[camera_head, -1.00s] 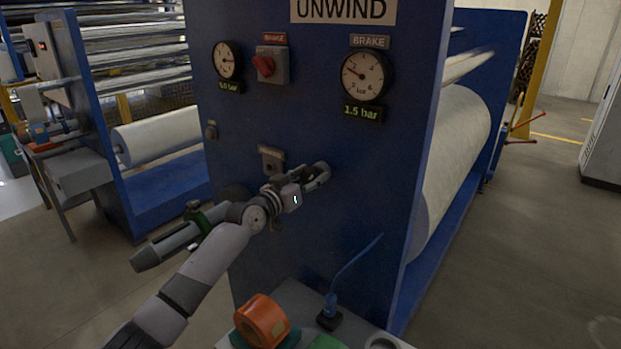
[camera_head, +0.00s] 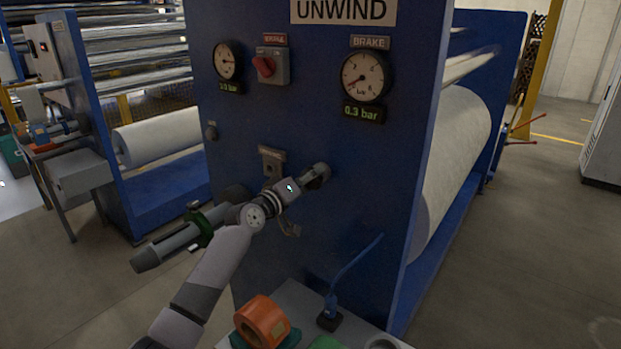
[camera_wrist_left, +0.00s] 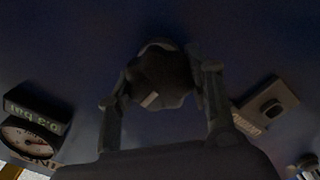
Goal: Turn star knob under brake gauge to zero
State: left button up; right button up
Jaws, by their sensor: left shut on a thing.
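The brake gauge (camera_head: 365,77) is a round white dial on the blue panel under a BRAKE label. Its red needle points to the lower left, and the green display (camera_head: 363,113) below it reads 0.3 bar. My left gripper (camera_head: 318,175) is at the panel below and left of this gauge. In the left wrist view, a dark star knob (camera_wrist_left: 160,78) with a pale mark sits between the two fingers, which are shut on it. In the head view the gripper hides the knob. The brake gauge (camera_wrist_left: 28,136) also shows upside down in the left wrist view. My right gripper is not in view.
A small grey fitting (camera_head: 271,163) is left of my gripper.

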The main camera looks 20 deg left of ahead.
pick_arm(q)
jog(key=shift+n, duration=0.6)
jog(key=o, duration=1.1)
jog(key=shift+a, duration=0.1)
jog(key=shift+o, duration=0.2)
jog(key=v, duration=1.2)
